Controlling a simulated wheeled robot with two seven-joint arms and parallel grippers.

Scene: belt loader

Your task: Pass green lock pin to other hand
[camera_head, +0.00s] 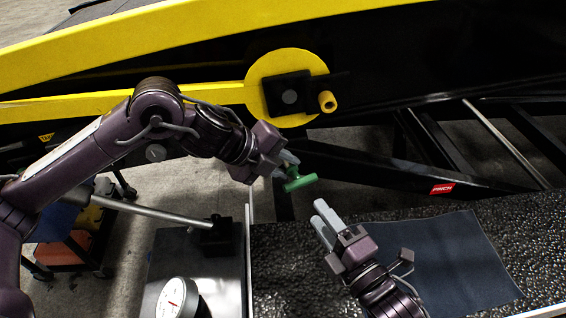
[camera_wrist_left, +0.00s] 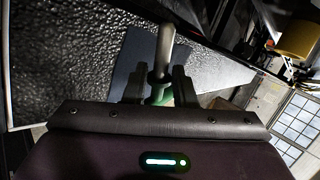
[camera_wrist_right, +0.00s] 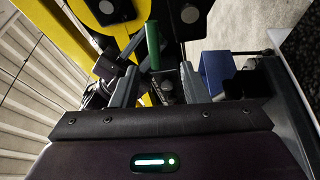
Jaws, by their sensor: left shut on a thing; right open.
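The green lock pin (camera_head: 301,183) is held at the tips of my left gripper (camera_head: 285,167), above the gap beside the black textured deck. Its green bar sticks out past the fingers. In the left wrist view, a little green (camera_wrist_left: 158,96) shows between the fingers, and the rest is unclear. My right gripper (camera_head: 323,220) is open and empty, below and slightly right of the pin, apart from it. In the right wrist view, the green bar (camera_wrist_right: 153,45) stands upright beyond the gap between the open fingers (camera_wrist_right: 157,80).
The black textured deck (camera_head: 283,270) carries a dark blue mat (camera_head: 455,265) under my right arm. A yellow disc (camera_head: 262,98) with a black block is behind. A white dial gauge (camera_head: 178,298) stands at lower left. An orange cart (camera_head: 75,252) is on the floor.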

